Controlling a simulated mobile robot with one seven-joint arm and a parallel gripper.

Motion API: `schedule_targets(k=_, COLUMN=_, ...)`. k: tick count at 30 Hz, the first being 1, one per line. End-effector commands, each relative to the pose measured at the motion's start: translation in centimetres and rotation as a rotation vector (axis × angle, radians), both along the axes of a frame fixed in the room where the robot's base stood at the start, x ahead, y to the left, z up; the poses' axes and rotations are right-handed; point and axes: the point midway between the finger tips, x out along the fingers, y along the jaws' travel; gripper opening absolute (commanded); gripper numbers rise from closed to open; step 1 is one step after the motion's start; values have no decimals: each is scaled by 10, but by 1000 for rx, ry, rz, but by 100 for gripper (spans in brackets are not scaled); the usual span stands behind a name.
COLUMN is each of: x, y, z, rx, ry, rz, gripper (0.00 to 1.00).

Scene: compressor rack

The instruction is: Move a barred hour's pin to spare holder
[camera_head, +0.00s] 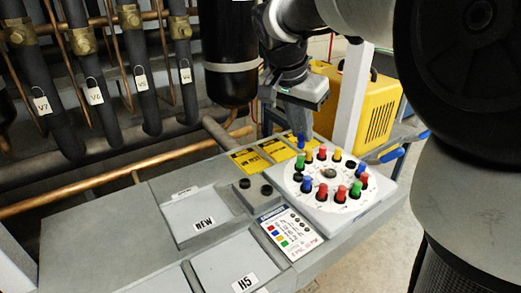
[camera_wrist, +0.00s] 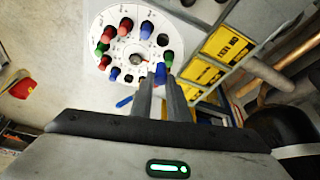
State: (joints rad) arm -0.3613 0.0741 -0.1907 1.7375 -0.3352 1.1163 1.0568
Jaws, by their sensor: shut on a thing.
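The white round dial (camera_head: 322,200) carries a ring of red, green, yellow and blue pins, with at least one dark empty hole (camera_head: 298,177) at its left. My gripper (camera_head: 301,131) is at the dial's far left edge, pointing down, shut on a blue pin (camera_head: 301,141). In the wrist view the blue pin (camera_wrist: 161,72) shows between the fingertips (camera_wrist: 160,80), beside a green pin (camera_wrist: 168,57). I cannot tell whether its foot is in a hole. A grey block with two dark round holes (camera_head: 266,190) lies left of the dial. Printing on the dial is too small to read.
A card with coloured squares (camera_head: 290,232) lies in front of the dial. Yellow labels (camera_head: 248,160) lie behind it. Pipes with tagged valves stand behind; a yellow machine (camera_head: 375,110) stands behind right.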

Motion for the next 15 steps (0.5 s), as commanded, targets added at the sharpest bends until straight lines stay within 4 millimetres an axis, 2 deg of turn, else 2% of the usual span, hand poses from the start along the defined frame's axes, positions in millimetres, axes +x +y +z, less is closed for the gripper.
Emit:
schedule_targets(k=9, x=-34, y=66, z=-15, rx=5, ry=5, rz=408, gripper=0)
schedule_targets(k=15, x=-43, y=81, z=-30, rx=0, ry=0, rz=512, gripper=0)
